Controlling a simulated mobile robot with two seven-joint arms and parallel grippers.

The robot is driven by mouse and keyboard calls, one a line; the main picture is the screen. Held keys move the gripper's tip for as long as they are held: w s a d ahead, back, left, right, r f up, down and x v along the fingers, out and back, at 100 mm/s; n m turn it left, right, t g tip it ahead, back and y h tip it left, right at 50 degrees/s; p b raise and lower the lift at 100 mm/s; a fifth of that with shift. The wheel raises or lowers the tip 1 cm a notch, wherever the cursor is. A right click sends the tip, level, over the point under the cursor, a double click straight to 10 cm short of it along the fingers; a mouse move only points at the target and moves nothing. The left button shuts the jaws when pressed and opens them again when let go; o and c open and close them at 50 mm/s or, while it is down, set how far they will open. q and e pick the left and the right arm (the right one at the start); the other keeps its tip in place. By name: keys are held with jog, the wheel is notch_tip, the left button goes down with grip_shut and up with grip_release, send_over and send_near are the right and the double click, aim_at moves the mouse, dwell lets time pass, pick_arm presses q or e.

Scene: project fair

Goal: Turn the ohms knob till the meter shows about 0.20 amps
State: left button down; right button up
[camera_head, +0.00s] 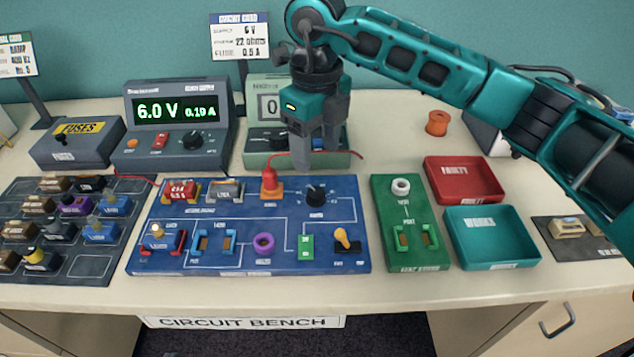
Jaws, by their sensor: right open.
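The black knob (316,194) with a ring of marks sits on the right half of the blue circuit board (345,262); its label is too small to read surely. The power supply display (175,111) shows 6.0 V and what looks like 0.19 A in green. A pale green meter (256,90) behind the board is mostly hidden by my gripper; only a "0" shows on its screen. My right gripper (318,152) points down, open and empty, above and behind the black knob, apart from it. My left gripper is not in view.
A green test board (410,262), a red tray (465,160) and a teal tray (532,262) lie to the right. A parts mat (85,268) is at the left. A red cable and orange plug (271,185) stand close left of the knob.

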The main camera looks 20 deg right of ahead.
aim_at(316, 191)
notch_tip(316, 191, down, 9)
jog(key=shift+f, duration=0.1)
jog(key=shift+c, duration=0.2)
jog(key=c, duration=1)
jog(key=shift+w+f+n+b, duration=0.1)
jog(key=shift+n+b, duration=0.7)
jog(key=shift+b, duration=0.05)
jog(key=o, duration=1)
jog(key=shift+o, duration=0.2)
